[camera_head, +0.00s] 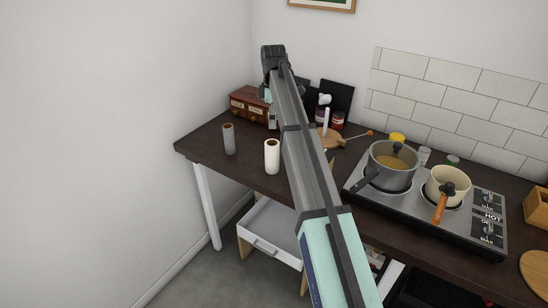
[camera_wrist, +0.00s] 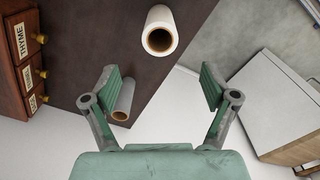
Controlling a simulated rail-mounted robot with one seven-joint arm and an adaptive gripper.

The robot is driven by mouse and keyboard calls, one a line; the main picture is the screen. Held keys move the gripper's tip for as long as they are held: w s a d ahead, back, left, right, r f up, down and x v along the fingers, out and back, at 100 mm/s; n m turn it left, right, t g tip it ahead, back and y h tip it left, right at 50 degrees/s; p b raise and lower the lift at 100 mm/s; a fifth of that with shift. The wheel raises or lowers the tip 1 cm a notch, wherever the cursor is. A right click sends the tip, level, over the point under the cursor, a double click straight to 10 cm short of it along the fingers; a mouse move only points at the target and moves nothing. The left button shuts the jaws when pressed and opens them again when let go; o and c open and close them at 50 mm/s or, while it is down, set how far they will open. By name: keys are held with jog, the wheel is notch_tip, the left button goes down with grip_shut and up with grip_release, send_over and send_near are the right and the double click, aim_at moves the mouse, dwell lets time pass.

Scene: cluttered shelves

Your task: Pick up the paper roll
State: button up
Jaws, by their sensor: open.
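Two upright rolls stand near the left end of the dark counter. The white paper roll (camera_head: 272,157) has a brown core and is nearer the front edge; it also shows at the top of the wrist view (camera_wrist: 159,32). A grey roll (camera_head: 229,140) stands to its left; in the wrist view it (camera_wrist: 123,101) is low, close to the left finger and partly hidden by it. My gripper (camera_wrist: 161,80) is open, with nothing held between its fingers. In the head view my arm hides most of the gripper.
A wooden drawer box (camera_head: 249,104) stands behind the rolls, and its labelled drawers are at left in the wrist view. A hob (camera_head: 425,215) with two pots is at right. A white drawer unit (camera_head: 270,228) is below the counter (camera_head: 200,142). Counter around the rolls is clear.

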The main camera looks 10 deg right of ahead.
aim_at(273, 153)
notch_tip(273, 153, down, 15)
jog(key=p, duration=0.4)
jog(key=shift+f, duration=0.2)
jog(key=c, duration=1.3)
